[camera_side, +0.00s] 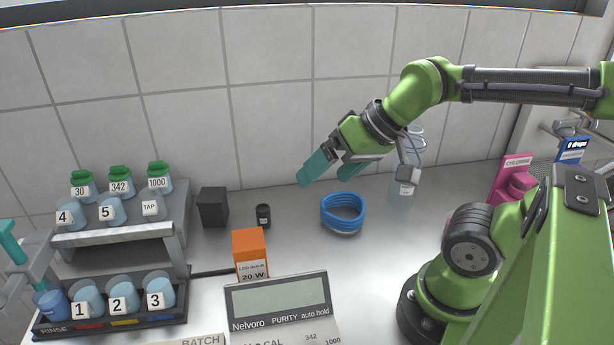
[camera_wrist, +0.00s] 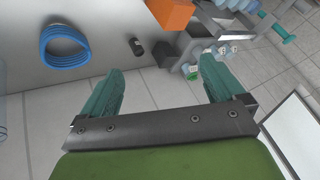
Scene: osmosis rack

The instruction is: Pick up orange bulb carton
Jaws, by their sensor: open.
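The orange bulb carton (camera_side: 250,255) stands upright on the worktop, behind the Nelvoro meter, with a white label reading 20 W. In the wrist view the carton (camera_wrist: 171,13) is cut off by the top edge. My gripper (camera_side: 325,172) has teal fingers. It is open and empty, high above the worktop, to the right of and above the carton. In the wrist view the two fingers of my gripper (camera_wrist: 165,75) are wide apart with nothing between them.
A blue coiled tube (camera_side: 342,213) lies below my gripper. A small black vial (camera_side: 263,216) and a dark box (camera_side: 213,207) stand behind the carton. The Nelvoro meter (camera_side: 277,300) is in front. A rack (camera_side: 180,212) with several bottles stands left.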

